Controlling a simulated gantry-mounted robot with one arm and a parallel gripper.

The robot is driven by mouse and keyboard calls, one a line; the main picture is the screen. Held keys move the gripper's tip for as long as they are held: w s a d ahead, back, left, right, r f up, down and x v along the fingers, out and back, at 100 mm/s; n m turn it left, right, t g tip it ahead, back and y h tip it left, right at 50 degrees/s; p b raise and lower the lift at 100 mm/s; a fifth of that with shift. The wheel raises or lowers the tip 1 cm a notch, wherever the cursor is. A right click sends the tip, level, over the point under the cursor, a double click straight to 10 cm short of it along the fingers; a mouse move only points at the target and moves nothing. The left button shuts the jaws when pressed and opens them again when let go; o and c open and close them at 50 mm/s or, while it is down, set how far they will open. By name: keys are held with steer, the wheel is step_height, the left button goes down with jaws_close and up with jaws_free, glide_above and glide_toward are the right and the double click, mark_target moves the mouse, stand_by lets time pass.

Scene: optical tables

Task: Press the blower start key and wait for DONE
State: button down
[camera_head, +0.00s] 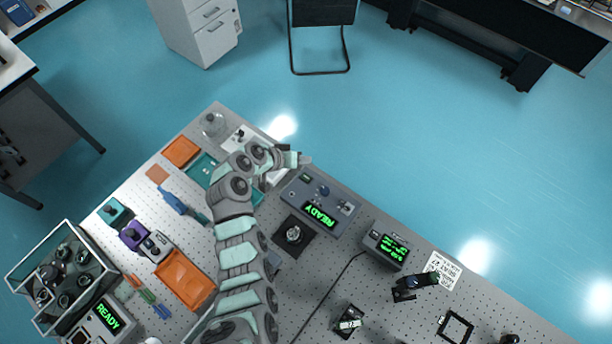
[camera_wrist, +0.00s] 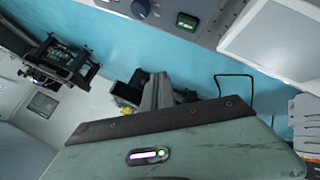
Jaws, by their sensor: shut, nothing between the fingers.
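Two boxes show a green READY display. One is a grey-blue console (camera_head: 345,205) with a dark knob and small controls, at the table's middle back edge. The other is a light box (camera_head: 90,330) at the lower left, beside a clear-walled enclosure (camera_head: 92,236). I cannot tell which bears the blower start key, and no key label is readable. My gripper (camera_head: 300,158) is at the table's back edge, above and left of the console, apart from it. In the wrist view its fingers (camera_wrist: 157,92) are together and empty. My arm hides part of the table.
A small box with green text (camera_head: 385,248) stands right of the console. Orange trays (camera_head: 185,280), a teal tray (camera_head: 200,170) and a clear glass vessel (camera_head: 213,125) lie around my arm. A dark mount (camera_head: 413,285) stands at the right. Blue floor is open beyond the back edge.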

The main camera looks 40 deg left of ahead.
steer(key=b, duration=0.5)
glide_above(303, 179)
step_height(303, 179, down, 8)
steer(key=shift+w+r, duration=0.1)
steer(key=shift+f, duration=0.5)
steer(key=shift+f+b, duration=0.1)
steer(key=shift+b, duration=0.25)
stand_by(1.2)
steer(key=shift+f+b, duration=0.35)
steer(key=shift+b, duration=0.25)
steer(key=shift+f+b, duration=0.4)
steer(key=shift+b, duration=0.1)
stand_by(0.5)
steer(key=shift+r, duration=0.15)
steer(key=shift+r+p, duration=0.3)
steer(key=shift+r, duration=0.35)
steer(key=shift+r, duration=0.15)
